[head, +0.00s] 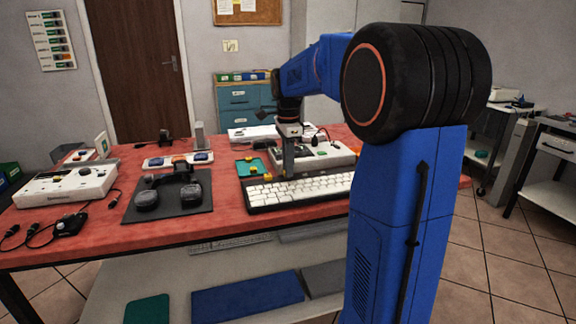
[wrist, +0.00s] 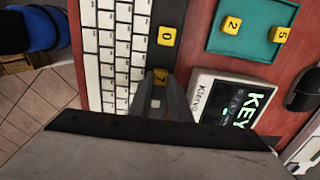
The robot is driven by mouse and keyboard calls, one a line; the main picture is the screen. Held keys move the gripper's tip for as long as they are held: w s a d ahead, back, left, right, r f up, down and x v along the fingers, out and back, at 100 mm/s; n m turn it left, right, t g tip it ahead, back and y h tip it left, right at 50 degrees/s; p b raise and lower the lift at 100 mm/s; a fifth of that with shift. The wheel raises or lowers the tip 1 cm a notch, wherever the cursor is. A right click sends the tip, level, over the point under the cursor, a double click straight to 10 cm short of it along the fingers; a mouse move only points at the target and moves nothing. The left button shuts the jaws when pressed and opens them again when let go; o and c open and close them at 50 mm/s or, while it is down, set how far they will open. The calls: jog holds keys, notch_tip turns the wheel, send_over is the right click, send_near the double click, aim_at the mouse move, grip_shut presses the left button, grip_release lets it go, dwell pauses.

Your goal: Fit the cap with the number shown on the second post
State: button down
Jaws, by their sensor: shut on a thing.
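My gripper (wrist: 160,92) is shut on a yellow cap marked 7 (wrist: 160,76), at the black strip along the keyboard's edge. I cannot tell whether this cap sits on a post or just above it. In the head view my gripper (head: 287,172) points down at the back edge of the white-keyed keyboard (head: 310,189). A yellow cap marked 0 (wrist: 167,36) is on the same strip. Yellow caps marked 2 (wrist: 232,24) and 5 (wrist: 281,35) lie in a teal tray (wrist: 216,40). A small display (wrist: 243,108) begins with "KEY"; the rest is unclear.
A black mouse (wrist: 304,90) lies close to the display. On the red table (head: 225,215), a black mat (head: 145,212) with dark headphone-like pads lies left of the keyboard. A beige console (head: 70,185) stands farther left.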

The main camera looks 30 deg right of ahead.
jog(key=shift+f, duration=0.45)
dwell(0.6)
jog(key=c, duration=1.6)
grip_release()
jog(key=shift+o, duration=0.2)
jog(key=shift+r, duration=2.5)
